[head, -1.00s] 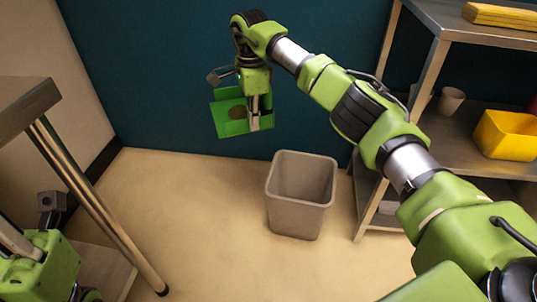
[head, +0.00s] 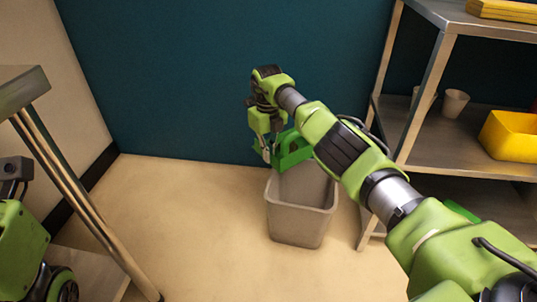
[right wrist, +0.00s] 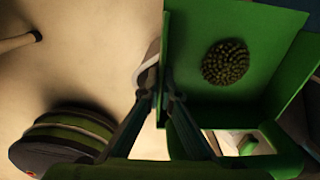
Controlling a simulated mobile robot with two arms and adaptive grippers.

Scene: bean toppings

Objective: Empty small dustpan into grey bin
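My right gripper (head: 266,150) is shut on the small green dustpan (head: 292,150) and holds it above the back of the grey bin (head: 298,228). The bin stands upright on the floor, its opening partly covered by the dustpan and my arm. In the right wrist view, the dustpan (right wrist: 205,22) holds a round heap of small brownish-green beans (right wrist: 226,63). The fingers (right wrist: 162,105) close on its edge. In the head view the beans are hidden. Part of my left arm is at the lower left edge; its fingers cannot be made out.
A metal shelf unit (head: 460,150) stands right of the bin, with a yellow bin (head: 512,136) and a pale cup (head: 455,103) on it. A metal table (head: 22,88) is at the left. A teal wall (head: 180,80) is behind. Floor left of the bin is clear.

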